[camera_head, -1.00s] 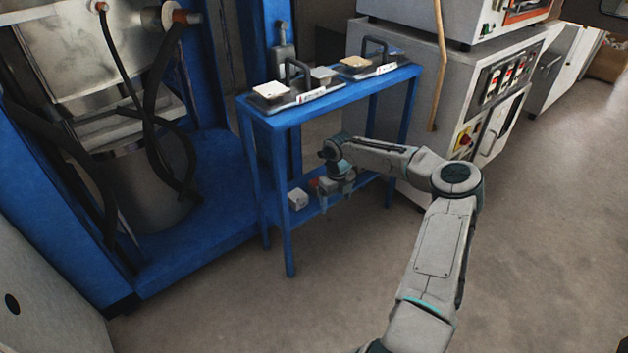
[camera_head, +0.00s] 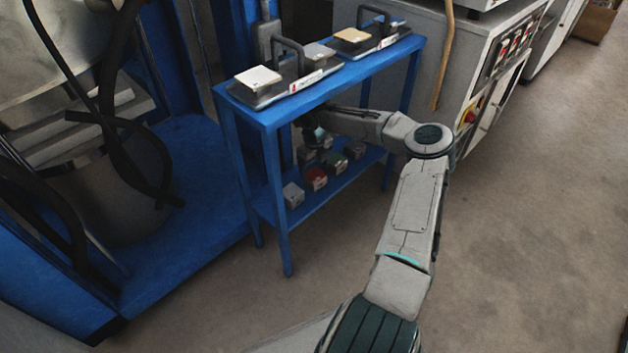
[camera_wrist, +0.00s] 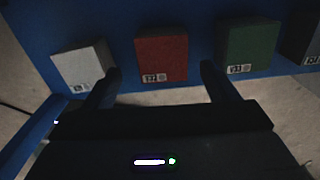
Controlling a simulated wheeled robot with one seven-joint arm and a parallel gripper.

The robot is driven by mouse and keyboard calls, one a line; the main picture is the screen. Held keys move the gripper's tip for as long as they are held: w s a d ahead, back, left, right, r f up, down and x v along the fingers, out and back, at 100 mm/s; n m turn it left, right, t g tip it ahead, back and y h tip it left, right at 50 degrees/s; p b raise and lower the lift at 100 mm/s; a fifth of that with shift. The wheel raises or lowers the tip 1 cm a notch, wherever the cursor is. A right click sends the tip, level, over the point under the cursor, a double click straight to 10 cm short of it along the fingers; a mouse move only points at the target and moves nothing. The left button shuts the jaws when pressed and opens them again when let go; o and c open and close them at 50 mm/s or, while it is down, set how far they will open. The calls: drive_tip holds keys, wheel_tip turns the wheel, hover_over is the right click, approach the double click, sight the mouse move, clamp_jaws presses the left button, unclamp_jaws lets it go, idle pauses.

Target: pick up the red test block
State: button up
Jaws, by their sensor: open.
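The red test block (camera_wrist: 162,57) sits on the blue lower shelf in the wrist view, with a white label on its near face. It also shows small on the lower shelf in the head view (camera_head: 316,178). My gripper (camera_wrist: 160,74) is open and empty. Its two dark fingers point toward the red block, one to the left and one to the right of its near side. I cannot tell how far the fingertips are from it. In the head view my arm reaches under the upper shelf, and the fingers are hard to make out.
A white block (camera_wrist: 84,66) stands left of the red one and a green block (camera_wrist: 248,45) right of it. A dark block (camera_wrist: 306,40) is at the right edge. The blue upper shelf (camera_head: 345,77) is above my arm. A table leg (camera_head: 278,200) stands at front.

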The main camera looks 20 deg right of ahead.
sight(316, 175)
drive_tip(key=f+b, duration=0.1)
drive_tip(key=f, duration=0.1)
drive_tip(key=f+b, duration=0.1)
drive_tip(key=f, duration=0.1)
drive_tip(key=shift+d+f, duration=0.2)
drive_tip(key=shift+f, duration=0.2)
drive_tip(key=shift+r, duration=0.1)
drive_tip(key=c, duration=1.3)
